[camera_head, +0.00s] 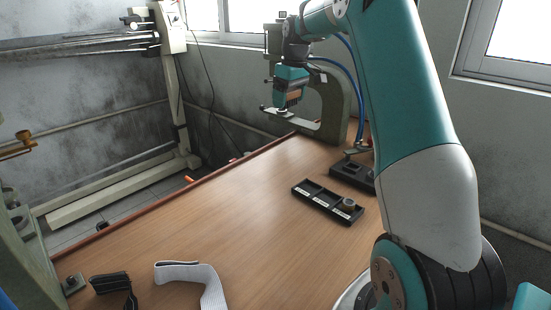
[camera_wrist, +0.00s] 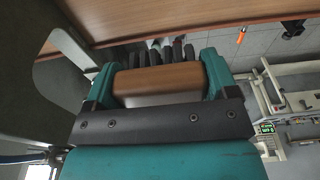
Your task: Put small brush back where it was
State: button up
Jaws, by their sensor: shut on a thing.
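My gripper (camera_head: 290,88) is raised at the far end of the table, in front of the grey-green C-shaped machine frame. It is shut on a small brush (camera_head: 293,98), of which a brown part shows. In the wrist view, the brush's brown wooden body (camera_wrist: 158,80) lies between the two teal fingers of my gripper (camera_wrist: 160,72). Its dark bristle tufts point away from the wrist. Which spot the brush came from cannot be told from these frames.
A black labelled tray (camera_head: 322,203) holds a round metal piece (camera_head: 348,203) in its right compartment. A second black holder (camera_head: 350,173) stands behind it. The C-frame machine (camera_head: 337,115) is close to my gripper. Black (camera_head: 110,283) and white straps (camera_head: 193,272) lie at front left. The middle table is clear.

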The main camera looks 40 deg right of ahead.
aim_at(285, 164)
notch_tip(285, 164, down, 20)
jog(key=shift+w+r+p, duration=0.1)
jog(key=shift+w+p, duration=0.05)
jog(key=shift+p, duration=0.6)
jog(key=o, duration=0.8)
jog(key=shift+f, duration=0.2)
jog(key=shift+r, duration=0.15)
